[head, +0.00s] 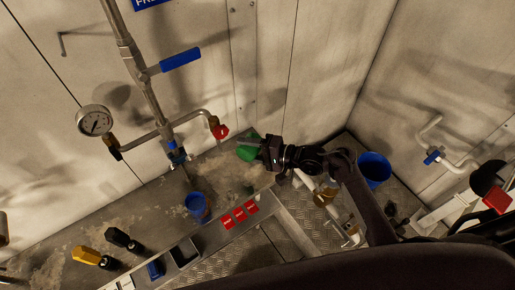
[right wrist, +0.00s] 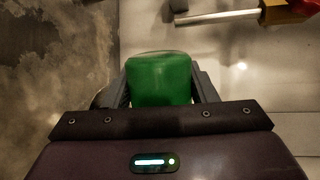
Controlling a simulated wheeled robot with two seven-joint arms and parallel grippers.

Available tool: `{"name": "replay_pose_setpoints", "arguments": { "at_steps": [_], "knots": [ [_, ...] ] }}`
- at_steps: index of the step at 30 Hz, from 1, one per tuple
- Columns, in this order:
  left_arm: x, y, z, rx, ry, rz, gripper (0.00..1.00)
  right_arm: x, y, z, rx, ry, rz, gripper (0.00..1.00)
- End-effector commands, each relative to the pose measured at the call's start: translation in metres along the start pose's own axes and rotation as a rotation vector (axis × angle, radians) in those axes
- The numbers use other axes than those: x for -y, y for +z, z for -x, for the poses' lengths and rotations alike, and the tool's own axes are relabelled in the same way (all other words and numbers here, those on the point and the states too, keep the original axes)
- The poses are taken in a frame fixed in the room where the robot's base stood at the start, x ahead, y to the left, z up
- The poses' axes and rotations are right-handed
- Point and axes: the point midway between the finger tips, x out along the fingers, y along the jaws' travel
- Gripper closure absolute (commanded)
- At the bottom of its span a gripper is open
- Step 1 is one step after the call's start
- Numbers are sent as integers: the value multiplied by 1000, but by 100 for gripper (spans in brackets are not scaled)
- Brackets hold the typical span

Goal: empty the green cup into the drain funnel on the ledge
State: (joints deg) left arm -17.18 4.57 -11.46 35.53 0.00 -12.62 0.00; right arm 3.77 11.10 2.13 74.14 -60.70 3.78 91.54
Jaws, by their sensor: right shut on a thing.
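The green cup (head: 247,149) is held above the ledge (head: 222,172), near the back wall. My right gripper (head: 264,150) is shut on it, with the arm coming in from the right. In the right wrist view the green cup (right wrist: 160,80) sits between the two fingers; its smooth side or base faces the camera and its opening and contents are hidden. The cup seems tilted, but I cannot tell how far. I cannot clearly make out the drain funnel; a small dark spot shows on the ledge below the gripper. My left gripper is not in view.
A blue cup (head: 197,207) stands on the ledge, left of the green cup. A pipe with a red-handled tap (head: 220,131) and a gauge (head: 95,121) is on the wall. A blue bucket (head: 374,169) is at right.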

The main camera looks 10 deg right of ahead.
Motion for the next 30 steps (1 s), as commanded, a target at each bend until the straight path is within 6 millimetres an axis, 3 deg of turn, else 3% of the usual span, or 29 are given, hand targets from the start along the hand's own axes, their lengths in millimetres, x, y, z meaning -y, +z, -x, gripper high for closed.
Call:
{"name": "replay_pose_setpoints", "arguments": {
  "at_steps": [30],
  "knots": [
    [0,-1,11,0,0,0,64,4,-4,2,25,-24,-113,72]
  ]
}}
